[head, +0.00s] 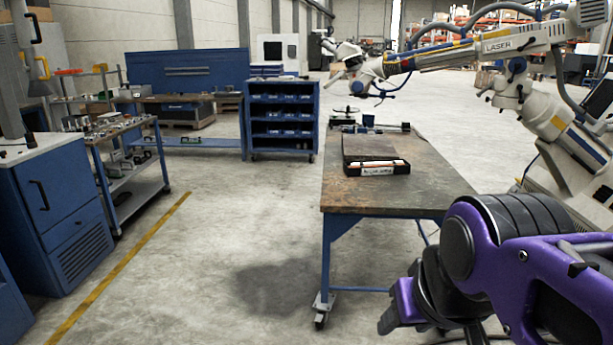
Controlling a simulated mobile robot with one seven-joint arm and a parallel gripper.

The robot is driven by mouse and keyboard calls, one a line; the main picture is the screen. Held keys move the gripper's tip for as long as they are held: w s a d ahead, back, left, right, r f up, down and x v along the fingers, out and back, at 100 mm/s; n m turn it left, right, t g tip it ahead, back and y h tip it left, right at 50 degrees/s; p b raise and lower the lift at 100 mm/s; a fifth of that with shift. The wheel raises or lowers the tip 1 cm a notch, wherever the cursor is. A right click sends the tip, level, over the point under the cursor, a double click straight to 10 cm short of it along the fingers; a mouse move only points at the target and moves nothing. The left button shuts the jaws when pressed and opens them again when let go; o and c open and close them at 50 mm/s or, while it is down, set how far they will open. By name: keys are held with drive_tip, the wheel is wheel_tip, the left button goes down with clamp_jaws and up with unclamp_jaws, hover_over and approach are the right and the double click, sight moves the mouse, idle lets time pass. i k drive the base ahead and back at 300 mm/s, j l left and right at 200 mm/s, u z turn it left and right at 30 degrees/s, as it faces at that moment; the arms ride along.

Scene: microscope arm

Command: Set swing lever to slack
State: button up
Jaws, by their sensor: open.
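I cannot pick out a swing lever for certain. A large white jointed arm (480,50) marked "LASER" reaches in from the right above the workbench. Its left end carries a head (362,78) with blue parts and thin protruding bits, too small to tell apart. My own purple and black arm (545,262) fills the lower right, in front of the bench's right side and apart from the white arm. No gripper fingers can be made out on it.
A workbench (440,190) on blue legs holds a dark flat case and a labelled tray (378,170). A blue shelf unit (281,118) stands behind it. A cart (125,165) and blue cabinet (55,200) stand left. The concrete floor between is clear.

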sight(520, 87)
drive_tip(key=i+j+u, duration=0.55)
drive_tip(key=i+u, duration=0.15)
drive_tip(key=i+j+u, duration=0.15)
drive_tip(key=i+u, duration=0.15)
drive_tip(key=i, duration=0.2)
drive_tip(key=i+u, duration=0.25)
drive_tip(key=i, duration=0.25)
drive_tip(key=i+z, duration=0.2)
drive_tip(key=i, duration=0.35)
drive_tip(key=i+j+z, duration=0.2)
drive_tip(key=i, duration=0.35)
drive_tip(key=i+z, duration=0.85)
drive_tip(key=i+j+z, duration=0.1)
drive_tip(key=i+z, duration=0.15)
drive_tip(key=i, duration=4.6)
drive_tip(key=j, duration=0.1)
